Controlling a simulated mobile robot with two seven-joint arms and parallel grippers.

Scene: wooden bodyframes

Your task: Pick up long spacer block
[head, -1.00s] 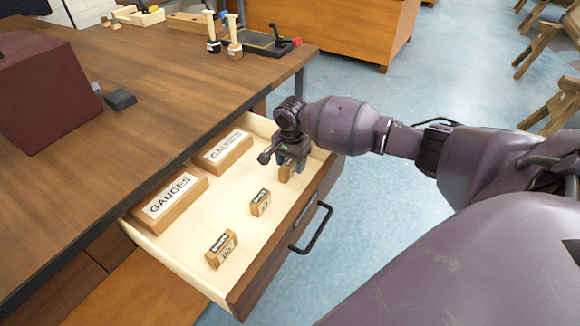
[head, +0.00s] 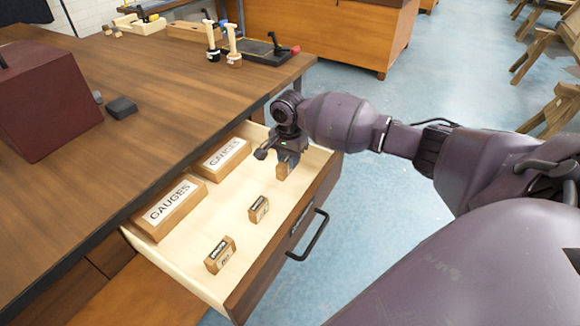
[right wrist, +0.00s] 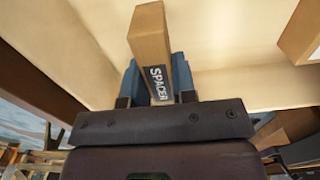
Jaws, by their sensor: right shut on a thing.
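A wooden spacer block (right wrist: 149,40) with a dark "SPACER" label is between the fingers of my right gripper (right wrist: 158,84) in the right wrist view. In the head view my right gripper (head: 288,158) is over the far right end of the open drawer, shut on the block (head: 282,171), which is partly hidden by the fingers. Two other small labelled wooden blocks stand apart in the drawer, one in the middle (head: 258,209) and one at the near end (head: 220,255). My left gripper is out of view.
The open drawer (head: 190,266) also holds two wooden boxes labelled "GAUGES", a near one (head: 168,208) and a far one (head: 220,158). The workbench (head: 150,130) overhangs the drawer's left side. A dark red box (head: 45,100) stands on it.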

